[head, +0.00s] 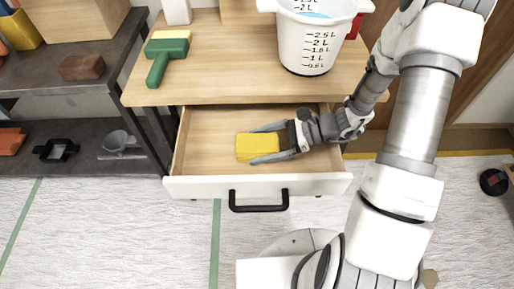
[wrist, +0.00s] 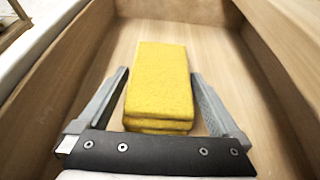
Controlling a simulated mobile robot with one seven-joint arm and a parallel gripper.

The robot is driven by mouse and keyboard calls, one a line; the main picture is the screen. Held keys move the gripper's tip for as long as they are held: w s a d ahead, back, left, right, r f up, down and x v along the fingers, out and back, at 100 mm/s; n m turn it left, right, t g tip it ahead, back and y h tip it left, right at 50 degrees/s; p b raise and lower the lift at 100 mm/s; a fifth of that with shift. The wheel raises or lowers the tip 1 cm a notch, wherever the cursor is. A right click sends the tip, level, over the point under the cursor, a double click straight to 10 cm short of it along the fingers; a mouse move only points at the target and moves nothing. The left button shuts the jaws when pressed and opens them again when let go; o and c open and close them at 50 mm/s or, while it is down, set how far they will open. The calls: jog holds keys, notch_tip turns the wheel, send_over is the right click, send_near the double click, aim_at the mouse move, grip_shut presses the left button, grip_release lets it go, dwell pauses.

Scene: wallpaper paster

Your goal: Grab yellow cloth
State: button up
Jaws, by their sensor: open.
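The yellow cloth (head: 257,146) is a folded, layered block lying in the open drawer (head: 200,156). My gripper (head: 262,144) is inside the drawer, coming from the right, with its fingers on either side of the cloth. In the wrist view the cloth (wrist: 160,82) sits between the two open fingers of my gripper (wrist: 160,80), with a small gap visible on each side. The fingertips reach about halfway along the cloth. Its near end shows several folded layers.
The drawer's front wall with a black handle (head: 258,207) is pulled out below the wooden tabletop (head: 220,85). A dark shelf (head: 75,100) with tools stands at left. The drawer is otherwise empty.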

jog(key=shift+a+f, duration=0.25)
jog(key=shift+a, duration=0.25)
jog(key=c, duration=1.1)
jog(key=shift+r, duration=0.15)
